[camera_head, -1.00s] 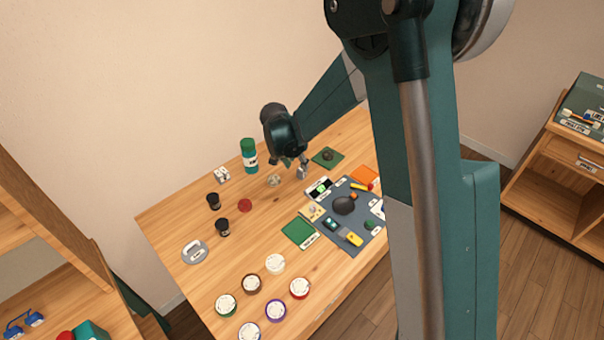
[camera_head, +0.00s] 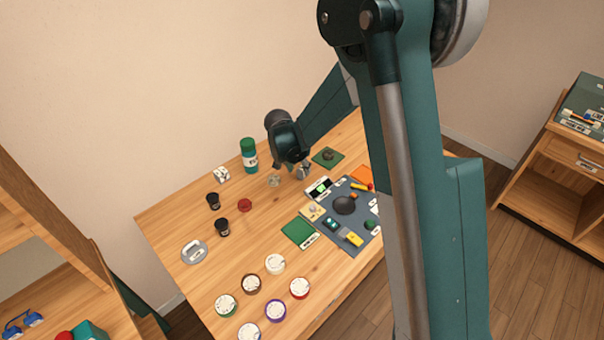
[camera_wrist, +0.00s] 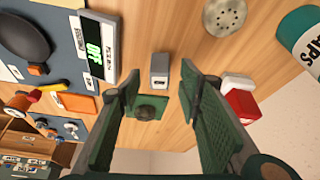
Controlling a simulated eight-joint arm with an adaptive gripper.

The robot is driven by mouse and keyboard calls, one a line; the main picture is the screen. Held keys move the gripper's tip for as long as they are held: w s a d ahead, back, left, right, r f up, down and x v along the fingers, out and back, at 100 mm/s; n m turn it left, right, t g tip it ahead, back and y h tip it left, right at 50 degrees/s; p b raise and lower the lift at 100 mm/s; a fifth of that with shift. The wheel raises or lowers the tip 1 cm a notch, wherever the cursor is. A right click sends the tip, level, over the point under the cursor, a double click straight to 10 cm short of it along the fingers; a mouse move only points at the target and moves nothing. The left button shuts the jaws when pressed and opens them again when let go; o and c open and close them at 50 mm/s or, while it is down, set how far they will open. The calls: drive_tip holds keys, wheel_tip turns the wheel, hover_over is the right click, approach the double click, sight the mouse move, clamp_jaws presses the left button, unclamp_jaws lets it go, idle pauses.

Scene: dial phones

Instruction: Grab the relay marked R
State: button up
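A small grey block (camera_wrist: 160,72) with a pale label stands on the wooden table; its marking is too small to read, so I cannot tell whether it is the relay marked R. It also shows as a small grey shape in the head view (camera_head: 304,172). My gripper (camera_wrist: 160,80) is open and empty in the wrist view, with one green-padded finger on each side of the block's line, apart from it. In the head view my gripper's fingertips are hard to make out beside the block.
A green pad (camera_wrist: 165,108) with a dark round part lies beyond the block. A red-and-white block (camera_wrist: 240,100), a perforated metal disc (camera_wrist: 225,16) and a green bottle (camera_head: 249,156) are nearby. Bare wood surrounds the grey block.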

sight(301, 168)
drive_tip(key=shift+x, duration=2.05)
drive_tip(key=shift+d, duration=0.1)
drive_tip(key=c, duration=1)
